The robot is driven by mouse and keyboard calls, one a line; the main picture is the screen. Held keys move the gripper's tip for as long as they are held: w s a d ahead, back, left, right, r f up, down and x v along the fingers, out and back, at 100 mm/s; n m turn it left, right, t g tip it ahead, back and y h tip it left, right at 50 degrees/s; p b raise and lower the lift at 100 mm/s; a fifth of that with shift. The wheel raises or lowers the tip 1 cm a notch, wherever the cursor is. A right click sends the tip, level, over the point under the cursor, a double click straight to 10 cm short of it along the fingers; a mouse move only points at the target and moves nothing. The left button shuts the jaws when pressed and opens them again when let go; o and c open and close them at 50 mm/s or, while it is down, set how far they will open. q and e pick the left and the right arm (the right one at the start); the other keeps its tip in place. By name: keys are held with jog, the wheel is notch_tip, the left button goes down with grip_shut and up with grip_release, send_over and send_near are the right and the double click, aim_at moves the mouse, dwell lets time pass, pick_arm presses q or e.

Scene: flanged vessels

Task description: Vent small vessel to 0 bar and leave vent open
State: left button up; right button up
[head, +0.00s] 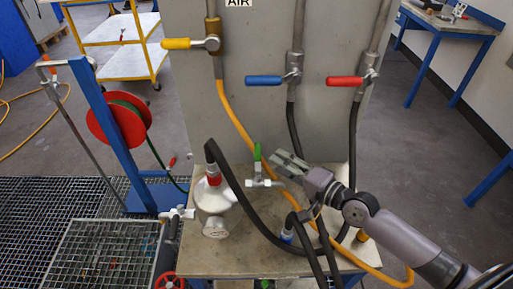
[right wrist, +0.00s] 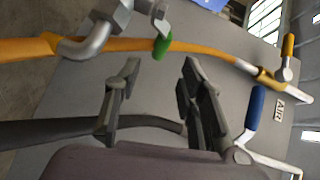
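The small vessel (head: 213,198) is a silvery metal body with a flange, on the grey table top in the head view. A black hose meets its top beside a red part. To its right is a small metal valve (head: 262,183) with a green handle (head: 257,154) pointing up. In the right wrist view the green handle (right wrist: 163,44) lies just beyond my fingertips, in line with the gap between them. My right gripper (head: 284,162) is open and empty, close to the right of the green handle and apart from it. My left gripper is not in view.
A grey panel (head: 262,130) behind carries yellow (head: 176,44), blue (head: 263,80) and red (head: 345,81) valve levers, all horizontal. An orange hose (head: 235,118) and black hoses hang close around my right arm. A red hose reel (head: 112,122) stands left.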

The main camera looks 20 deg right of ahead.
aim_at(259, 149)
jog(key=p+x, duration=0.1)
jog(key=x, duration=0.8)
jog(key=shift+w+a, duration=0.15)
jog(key=c, duration=0.4)
grip_shut()
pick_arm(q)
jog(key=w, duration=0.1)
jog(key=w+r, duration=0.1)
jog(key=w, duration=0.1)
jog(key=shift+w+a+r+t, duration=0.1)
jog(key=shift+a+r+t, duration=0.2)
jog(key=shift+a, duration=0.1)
